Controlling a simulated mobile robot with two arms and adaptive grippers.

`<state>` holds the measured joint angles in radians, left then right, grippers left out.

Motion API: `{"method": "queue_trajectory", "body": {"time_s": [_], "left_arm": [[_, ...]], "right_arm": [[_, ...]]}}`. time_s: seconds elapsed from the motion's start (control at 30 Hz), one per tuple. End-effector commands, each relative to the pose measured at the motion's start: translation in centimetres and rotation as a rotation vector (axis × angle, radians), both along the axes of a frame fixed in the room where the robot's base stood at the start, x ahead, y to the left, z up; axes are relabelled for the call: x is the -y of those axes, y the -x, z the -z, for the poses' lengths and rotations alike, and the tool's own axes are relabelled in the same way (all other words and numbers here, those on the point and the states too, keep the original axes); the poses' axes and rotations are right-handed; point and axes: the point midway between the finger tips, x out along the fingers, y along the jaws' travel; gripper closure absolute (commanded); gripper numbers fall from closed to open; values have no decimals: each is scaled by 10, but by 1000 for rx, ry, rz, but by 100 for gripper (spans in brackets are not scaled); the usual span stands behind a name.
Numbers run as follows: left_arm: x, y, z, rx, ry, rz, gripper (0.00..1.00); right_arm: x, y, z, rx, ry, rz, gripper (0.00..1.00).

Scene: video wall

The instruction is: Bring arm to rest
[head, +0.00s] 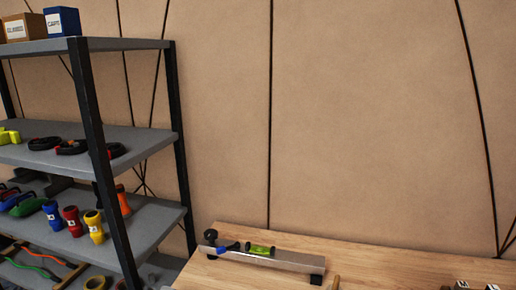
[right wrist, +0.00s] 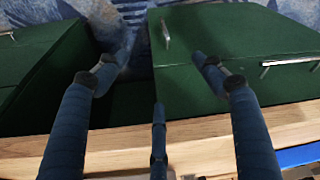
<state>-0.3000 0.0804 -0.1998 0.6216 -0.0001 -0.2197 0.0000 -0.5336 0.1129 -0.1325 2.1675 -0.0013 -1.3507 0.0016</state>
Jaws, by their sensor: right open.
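My right gripper (right wrist: 154,66) shows in the right wrist view with its blue fingers spread wide apart. A further blue finger stands at the lower middle. Nothing is between the fingers. They reach over a light wooden edge (right wrist: 195,141), with dark green cabinet-like boxes (right wrist: 262,45) behind it. I cannot tell whether any finger touches these. Neither gripper shows in the head view, and my left gripper is in no view.
In the head view a grey shelf rack (head: 140,140) with several colored items stands at the left. A wooden table (head: 375,274) at the bottom right bears a metal level-like tool (head: 285,262). A tan wall panel (head: 370,120) fills the back.

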Motion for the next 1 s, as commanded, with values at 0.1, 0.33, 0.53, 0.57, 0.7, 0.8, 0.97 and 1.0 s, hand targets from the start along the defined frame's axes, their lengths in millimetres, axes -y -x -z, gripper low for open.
{"method": "queue_trajectory", "body": {"time_s": [0.1, 0.33, 0.53, 0.57, 0.7, 0.8, 0.97, 1.0], "left_arm": [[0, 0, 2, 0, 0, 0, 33], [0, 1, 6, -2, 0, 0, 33], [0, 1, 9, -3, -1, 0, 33], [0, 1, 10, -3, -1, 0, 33], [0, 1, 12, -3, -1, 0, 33], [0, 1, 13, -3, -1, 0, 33], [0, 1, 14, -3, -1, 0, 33], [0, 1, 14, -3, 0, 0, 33]], "right_arm": [[-1, 2, 42, -22, 1, -3, 31], [1, 27, 158, -72, 5, -13, 31], [9, 84, 258, -121, 11, -24, 31], [11, 95, 270, -127, 12, -26, 31], [20, 146, 315, -156, 16, -33, 31], [26, 176, 334, -169, 19, -36, 31], [31, 202, 346, -178, 20, -40, 31], [32, 206, 347, -181, 21, -40, 31]]}}
